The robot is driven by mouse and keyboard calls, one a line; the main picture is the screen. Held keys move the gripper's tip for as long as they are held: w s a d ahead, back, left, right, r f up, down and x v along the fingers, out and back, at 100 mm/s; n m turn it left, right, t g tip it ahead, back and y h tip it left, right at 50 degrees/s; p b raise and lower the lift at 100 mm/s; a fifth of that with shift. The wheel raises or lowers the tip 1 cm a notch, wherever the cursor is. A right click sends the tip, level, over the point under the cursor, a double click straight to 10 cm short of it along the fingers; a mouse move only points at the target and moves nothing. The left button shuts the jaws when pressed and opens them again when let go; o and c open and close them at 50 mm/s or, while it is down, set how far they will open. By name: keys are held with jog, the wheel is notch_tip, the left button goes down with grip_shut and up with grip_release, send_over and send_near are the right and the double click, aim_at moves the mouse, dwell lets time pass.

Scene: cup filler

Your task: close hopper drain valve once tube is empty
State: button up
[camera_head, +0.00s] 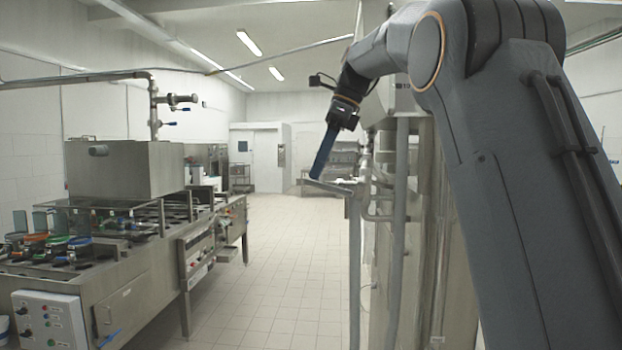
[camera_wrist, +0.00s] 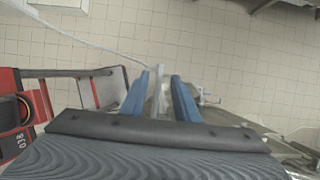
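My gripper (camera_head: 318,164) hangs from my arm in the middle of the head view, blue fingers pointing down just above a flat metal ledge (camera_head: 330,187). In the wrist view my gripper (camera_wrist: 161,76) shows two blue fingers standing apart. A pale upright bar (camera_wrist: 158,92) appears between them, nearer the left finger; I cannot tell whether it touches or whether it is the drain valve handle. A steel hopper-like box (camera_head: 125,168) stands on the machine at left, with blue-handled valves (camera_head: 176,100) on the pipe above it. I cannot identify the drain valve or tube, nor whether the tube is empty.
The filling machine (camera_head: 140,285) runs along the left, with a control box (camera_head: 48,320) at its front. Steel equipment and vertical pipes (camera_head: 400,215) stand close at right. Tiled floor (camera_head: 275,265) between them is clear. A red-and-black object (camera_wrist: 38,108) is left in the wrist view.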

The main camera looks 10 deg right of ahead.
jog(key=shift+p+x, duration=0.45)
jog(key=shift+x, duration=1.55)
jog(key=shift+c, duration=0.4)
grip_shut()
